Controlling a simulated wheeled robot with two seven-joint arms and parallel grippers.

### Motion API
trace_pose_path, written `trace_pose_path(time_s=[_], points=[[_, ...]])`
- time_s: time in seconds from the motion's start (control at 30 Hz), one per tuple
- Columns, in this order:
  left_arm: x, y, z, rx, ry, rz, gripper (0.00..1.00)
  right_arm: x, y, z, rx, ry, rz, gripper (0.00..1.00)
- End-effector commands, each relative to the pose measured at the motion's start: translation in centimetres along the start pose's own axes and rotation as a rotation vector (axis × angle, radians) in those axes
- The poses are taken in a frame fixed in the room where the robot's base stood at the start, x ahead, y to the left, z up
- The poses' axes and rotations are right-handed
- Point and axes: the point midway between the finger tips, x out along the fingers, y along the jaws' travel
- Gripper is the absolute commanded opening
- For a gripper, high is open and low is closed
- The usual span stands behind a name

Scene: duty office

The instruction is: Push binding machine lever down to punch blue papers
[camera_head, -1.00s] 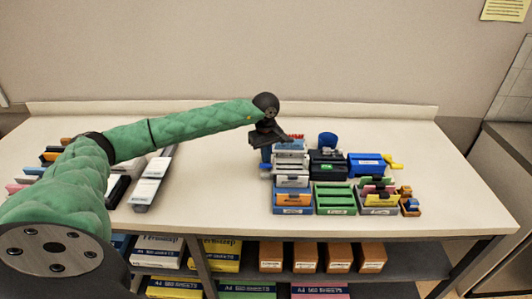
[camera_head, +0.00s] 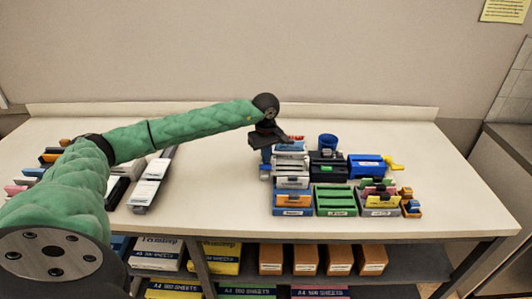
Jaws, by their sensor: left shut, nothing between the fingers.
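My left gripper (camera_head: 270,141) is shut and empty, with its dark jaws low over the back left of the device group. Just below and right of it sits a grey-white machine (camera_head: 291,161) with a light blue strip on top, possibly the binding machine and blue papers. A blue part shows at its left side. The gripper overlaps the machine's back left corner in the picture; I cannot tell if they touch. The lever cannot be made out clearly. My right gripper is not in view.
A black device (camera_head: 328,166), a blue device (camera_head: 367,167) and a blue cup (camera_head: 328,142) stand to the right. Card trays, including a green one (camera_head: 335,201), fill the front. A grey-white long device (camera_head: 150,184) lies left. The table (camera_head: 220,190) between is clear.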

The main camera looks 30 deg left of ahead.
Motion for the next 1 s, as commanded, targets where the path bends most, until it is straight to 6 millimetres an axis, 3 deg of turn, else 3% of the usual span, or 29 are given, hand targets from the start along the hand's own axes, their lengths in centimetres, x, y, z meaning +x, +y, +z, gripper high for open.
trace_pose_path(time_s=[1.0], points=[[-7.5, 0.0, 0.1, 0.001, 0.0, 0.0, 0.0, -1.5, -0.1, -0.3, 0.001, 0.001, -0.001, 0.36]])
